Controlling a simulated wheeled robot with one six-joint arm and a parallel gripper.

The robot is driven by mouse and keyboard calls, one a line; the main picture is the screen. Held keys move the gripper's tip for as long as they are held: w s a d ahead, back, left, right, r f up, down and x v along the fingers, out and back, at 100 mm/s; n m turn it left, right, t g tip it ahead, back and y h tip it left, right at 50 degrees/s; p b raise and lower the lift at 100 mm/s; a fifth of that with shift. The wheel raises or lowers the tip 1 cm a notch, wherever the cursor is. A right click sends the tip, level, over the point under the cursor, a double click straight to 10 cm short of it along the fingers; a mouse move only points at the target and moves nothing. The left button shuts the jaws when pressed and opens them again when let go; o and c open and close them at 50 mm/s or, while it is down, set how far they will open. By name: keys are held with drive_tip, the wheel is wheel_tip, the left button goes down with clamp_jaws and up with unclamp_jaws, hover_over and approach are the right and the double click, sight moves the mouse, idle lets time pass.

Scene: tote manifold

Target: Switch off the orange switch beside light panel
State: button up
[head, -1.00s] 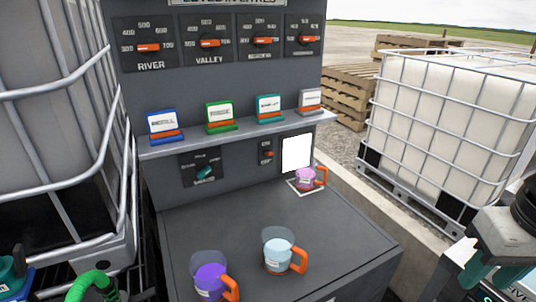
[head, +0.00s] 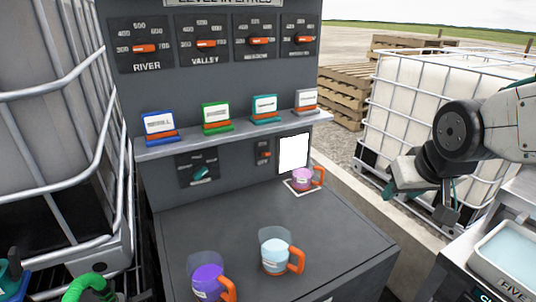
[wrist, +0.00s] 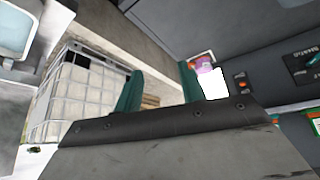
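The orange switch (head: 265,154) sits on a small dark plate on the grey console's front, just left of the bright white light panel (head: 293,153). The panel is lit; the switch's position is too small to read. In the wrist view the switch (wrist: 241,86) shows small, right of the white panel (wrist: 212,84). My gripper (head: 415,205) is at the right in the head view, well apart from the switch. Its teal fingers show spread with nothing between them in the wrist view (wrist: 160,90).
A pink mug (head: 303,179) stands below the light panel. A light blue mug (head: 274,252) and a purple mug (head: 208,284) stand on the counter (head: 340,238). A teal knob (head: 201,173) is left of the switch. A shelf (head: 235,134) with coloured card holders juts out above.

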drive_tip(key=w+a+f+n+t+y, duration=0.1)
drive_tip(key=w+a, duration=0.1)
drive_tip(key=w, duration=0.3)
drive_tip(key=w+a+f+t, duration=0.1)
drive_tip(key=w+a+t, duration=0.1)
drive_tip(key=w+a, duration=0.15)
drive_tip(key=n+t+y, duration=0.4)
drive_tip(key=t+y, duration=0.2)
drive_tip(key=y, duration=0.2)
approach(268, 154)
drive_tip(key=x, duration=1)
drive_tip(key=shift+w+a, duration=0.1)
drive_tip(key=shift+w, duration=0.2)
clamp_jaws()
